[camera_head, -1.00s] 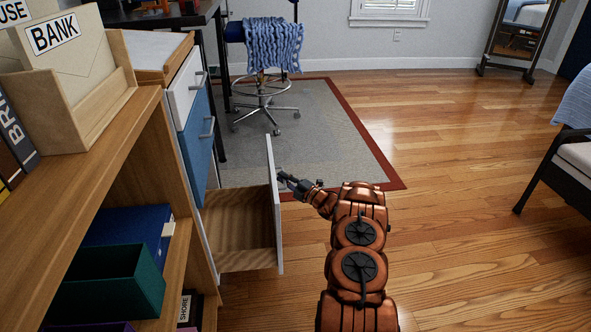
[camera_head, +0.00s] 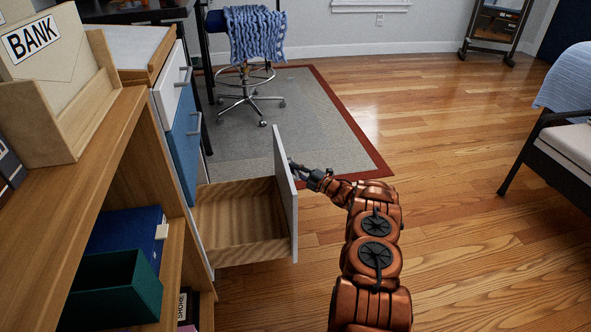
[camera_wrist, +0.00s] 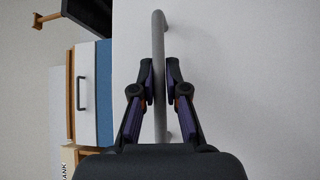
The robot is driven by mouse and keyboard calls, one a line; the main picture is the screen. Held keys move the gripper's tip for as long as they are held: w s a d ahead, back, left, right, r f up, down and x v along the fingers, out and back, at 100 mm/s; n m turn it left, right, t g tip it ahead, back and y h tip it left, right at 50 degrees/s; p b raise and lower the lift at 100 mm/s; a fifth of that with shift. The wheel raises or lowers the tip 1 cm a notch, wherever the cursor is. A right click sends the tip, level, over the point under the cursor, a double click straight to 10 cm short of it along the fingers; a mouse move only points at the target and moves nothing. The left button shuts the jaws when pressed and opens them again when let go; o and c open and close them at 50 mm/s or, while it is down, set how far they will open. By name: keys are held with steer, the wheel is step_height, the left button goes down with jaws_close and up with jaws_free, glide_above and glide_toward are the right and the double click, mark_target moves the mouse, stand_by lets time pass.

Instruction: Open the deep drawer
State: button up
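The deep drawer (camera_head: 240,218) is the lowest of the cabinet's drawers and is pulled well out. Its wooden inside is visible and looks empty. Its white front panel (camera_head: 287,195) faces right. My gripper (camera_head: 294,167) is at the outer face of this panel. In the wrist view, the grey bar handle (camera_wrist: 159,35) runs between the two fingers of my gripper (camera_wrist: 160,78), which are closed around it.
A blue drawer (camera_head: 184,133) and a white top drawer (camera_head: 175,87) above are shut. A wooden shelf (camera_head: 115,130) with a green box (camera_head: 115,290) stands at the left. A chair (camera_head: 248,85) stands on the rug behind.

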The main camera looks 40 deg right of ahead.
steer(key=o, duration=0.4)
steer(key=shift+d, duration=0.1)
steer(key=v, duration=1.2)
stand_by(0.3)
